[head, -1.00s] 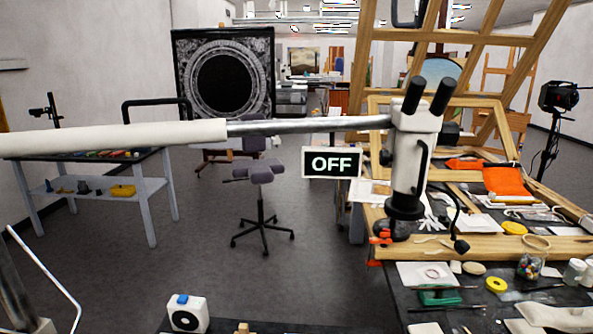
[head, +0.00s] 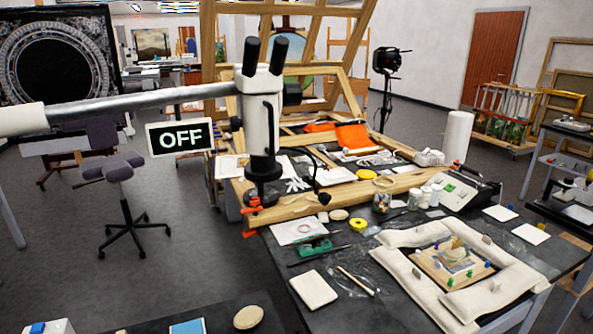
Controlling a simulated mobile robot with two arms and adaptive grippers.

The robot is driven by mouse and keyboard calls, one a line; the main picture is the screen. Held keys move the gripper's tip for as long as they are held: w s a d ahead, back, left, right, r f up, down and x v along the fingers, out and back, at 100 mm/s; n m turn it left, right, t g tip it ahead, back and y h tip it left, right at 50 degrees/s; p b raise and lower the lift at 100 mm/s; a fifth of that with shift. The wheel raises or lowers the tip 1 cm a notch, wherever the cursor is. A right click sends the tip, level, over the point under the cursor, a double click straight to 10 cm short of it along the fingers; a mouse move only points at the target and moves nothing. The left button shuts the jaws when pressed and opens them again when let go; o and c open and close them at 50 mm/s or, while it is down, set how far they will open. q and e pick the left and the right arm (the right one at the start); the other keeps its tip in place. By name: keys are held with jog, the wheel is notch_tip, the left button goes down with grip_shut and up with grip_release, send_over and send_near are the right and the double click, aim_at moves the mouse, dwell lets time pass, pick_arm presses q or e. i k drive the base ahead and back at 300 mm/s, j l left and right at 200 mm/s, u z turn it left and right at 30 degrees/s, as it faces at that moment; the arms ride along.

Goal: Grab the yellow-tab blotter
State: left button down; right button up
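Two small white square pads lie on the dark worktable at the right. The nearer pad (head: 530,233) seems to have a small yellowish tab at its far right corner and looks like the yellow-tab blotter, though the tab is too small to be sure of. The other pad (head: 499,212), just behind it, has a blue tab. Neither of my grippers is in view.
Pale padded cushions (head: 430,236) frame a wooden board (head: 450,265) with small pegs, in front of the pads. A grey box (head: 462,188) stands behind them. A microscope (head: 262,110) on a long boom overhangs the table's left. A cream pad (head: 313,289) lies near the front.

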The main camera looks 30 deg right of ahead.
aim_at(535, 235)
jog(key=z, duration=2.3)
